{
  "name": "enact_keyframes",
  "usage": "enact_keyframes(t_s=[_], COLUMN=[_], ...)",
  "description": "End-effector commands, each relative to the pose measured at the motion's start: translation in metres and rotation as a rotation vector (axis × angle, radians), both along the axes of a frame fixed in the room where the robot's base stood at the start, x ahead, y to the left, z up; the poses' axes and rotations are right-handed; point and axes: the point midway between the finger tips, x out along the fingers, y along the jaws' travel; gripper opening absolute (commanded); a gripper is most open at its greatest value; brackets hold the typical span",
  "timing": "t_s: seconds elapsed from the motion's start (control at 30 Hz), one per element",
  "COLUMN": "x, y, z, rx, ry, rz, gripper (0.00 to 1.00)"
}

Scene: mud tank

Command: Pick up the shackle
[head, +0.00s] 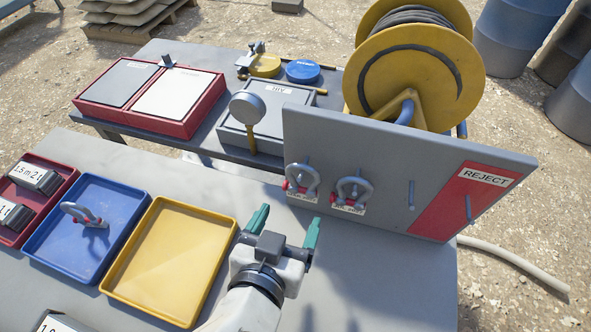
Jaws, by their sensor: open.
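Three grey shackles with red pin ends are in the head view. One shackle (84,214) is in the blue tray (121,188) on the left. Two more, a left shackle (303,180) and a right shackle (353,192), hang on pegs on the upright grey board (400,150), with small labels behind them. My gripper (286,223) is open, its green fingers apart and nothing between them. It appears above the grey table in front of the board, below the left hanging shackle in the picture and right of the yellow tray. Its exact height is unclear.
An empty yellow tray (171,256) and a red tray (45,207) with labelled weights flank the blue tray. The board has bare pegs and a red REJECT panel (464,200). A yellow hose reel (420,65) stands behind it. The table right of my gripper is clear.

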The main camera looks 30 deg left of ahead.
Motion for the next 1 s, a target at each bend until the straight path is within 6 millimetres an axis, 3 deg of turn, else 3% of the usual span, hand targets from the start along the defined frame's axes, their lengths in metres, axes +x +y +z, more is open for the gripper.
enact_keyframes(t_s=[0.2, 0.47, 0.7, 1.0], x=[0.03, 0.047, 0.077, 0.086], y=[0.007, 0.011, 0.02, 0.022], z=[-0.012, -0.019, -0.032, -0.038], rx=[0.0, -0.001, 0.0, 0.0], ry=[0.0, 0.001, 0.001, 0.001], rz=[-0.003, -0.002, -0.002, -0.001], gripper=[0.8, 0.8, 0.8, 0.8])
